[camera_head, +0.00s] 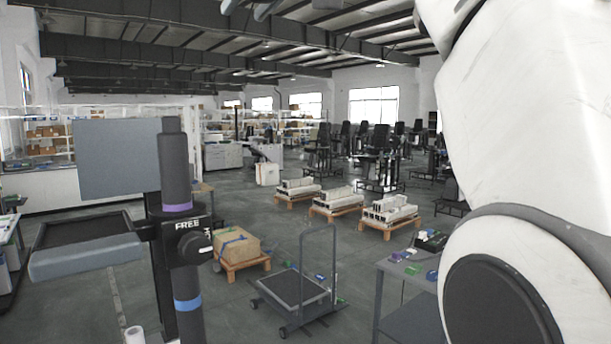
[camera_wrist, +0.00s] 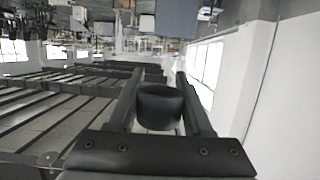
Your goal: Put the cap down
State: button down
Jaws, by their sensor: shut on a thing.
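The cap (camera_wrist: 159,106) is a dark, cup-shaped round piece. In the wrist view it sits between the two fingers of my gripper (camera_wrist: 160,78), which is shut on it. The fingers hold it from left and right, and nothing is seen under or touching it otherwise. In the head view neither the cap nor my gripper shows; only my white arm fills the right side. A dark lift column (camera_head: 178,240) stands close at the left, with a purple ring, a blue ring and a knob marked FREE.
A grey table (camera_head: 399,269) with small coloured items stands at the lower right, partly behind my arm. A dark trolley (camera_head: 291,287) and a cardboard box (camera_head: 236,246) on a pallet stand on the floor. Low pallets of white parts lie farther back. Open floor lies between them.

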jog(key=w+d+f+m+t+h+b, duration=0.1)
jog(key=w+d+f+m+h, duration=0.2)
jog(key=w+f, duration=0.8)
jog(key=w+d+f+m+t+h+b, duration=0.2)
jog(key=w+d+f, duration=0.3)
jog(key=w+f, duration=0.5)
jog(key=w+d+f+m+h+b, duration=0.15)
jog(key=d+f, duration=0.25)
jog(key=f, duration=0.6)
jog(key=w+d+f+m+h, duration=0.1)
jog(key=w+d+f+h, duration=0.15)
jog(key=f, duration=0.65)
jog(key=s+d+f+b, duration=0.15)
jog(key=d+f, duration=0.25)
jog(key=f, duration=0.6)
jog(key=s+d+f+b, duration=0.1)
jog(key=s+d+f, duration=0.2)
jog(key=f, duration=0.7)
jog(key=s+d+f, duration=0.1)
jog(key=s+f, duration=0.5)
jog(key=f, duration=0.6)
jog(key=s+d+f, duration=0.1)
jog(key=s+f, duration=0.6)
jog(key=f, duration=0.5)
jog(key=shift+s+f, duration=0.3)
